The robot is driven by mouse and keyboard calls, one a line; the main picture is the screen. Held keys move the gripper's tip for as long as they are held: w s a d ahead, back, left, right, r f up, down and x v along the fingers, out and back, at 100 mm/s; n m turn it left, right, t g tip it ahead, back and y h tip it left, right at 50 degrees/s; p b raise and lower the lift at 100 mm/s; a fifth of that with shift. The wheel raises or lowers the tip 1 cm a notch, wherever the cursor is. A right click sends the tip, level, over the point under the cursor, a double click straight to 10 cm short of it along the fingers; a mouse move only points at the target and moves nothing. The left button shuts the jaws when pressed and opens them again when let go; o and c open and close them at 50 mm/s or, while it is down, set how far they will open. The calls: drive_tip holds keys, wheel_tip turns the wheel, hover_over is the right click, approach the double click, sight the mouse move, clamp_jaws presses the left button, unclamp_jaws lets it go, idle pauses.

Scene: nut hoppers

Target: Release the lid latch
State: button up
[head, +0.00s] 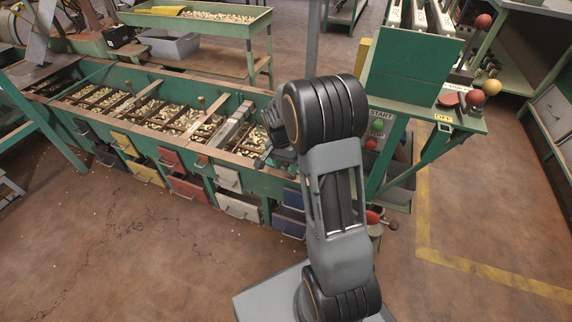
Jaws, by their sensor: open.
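The long green hopper bench (140,93) runs across the left and middle of the head view, with nuts in its open compartments. I cannot make out a lid latch; my arm covers the bench's right end, and small parts there are hard to tell. My gripper (262,160) is at the front right edge of the bench, partly behind my own arm. It is open, and no object shows between its fingers. Whether it touches the bench rim cannot be told. A grey metal bar (235,123) lies across the bench just left of my gripper.
Red, yellow, white and blue drawers hang along the bench front, including a white one (238,206). A green machine (412,70) with ball-ended levers and START and OFF labels stands right of my arm. A raised nut tray (195,24) is behind.

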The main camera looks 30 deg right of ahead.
drive_tip(key=shift+c, duration=0.2)
drive_tip(key=c, duration=0.9)
drive_tip(key=shift+o, duration=0.2)
drive_tip(key=shift+s+a+r+n+p, duration=0.15)
drive_tip(key=shift+r+n+p, duration=0.15)
drive_tip(key=shift+n+p, duration=0.5)
drive_tip(key=shift+s+a+f+n+t+h+p, duration=0.15)
drive_tip(key=shift+n+p, duration=0.15)
drive_tip(key=shift+n, duration=0.3)
drive_tip(key=shift+w+a+f+n+t+h+p, duration=0.15)
drive_tip(key=shift+n+p, duration=0.1)
drive_tip(key=shift+n, duration=0.35)
drive_tip(key=shift+s, duration=0.1)
drive_tip(key=o, duration=0.9)
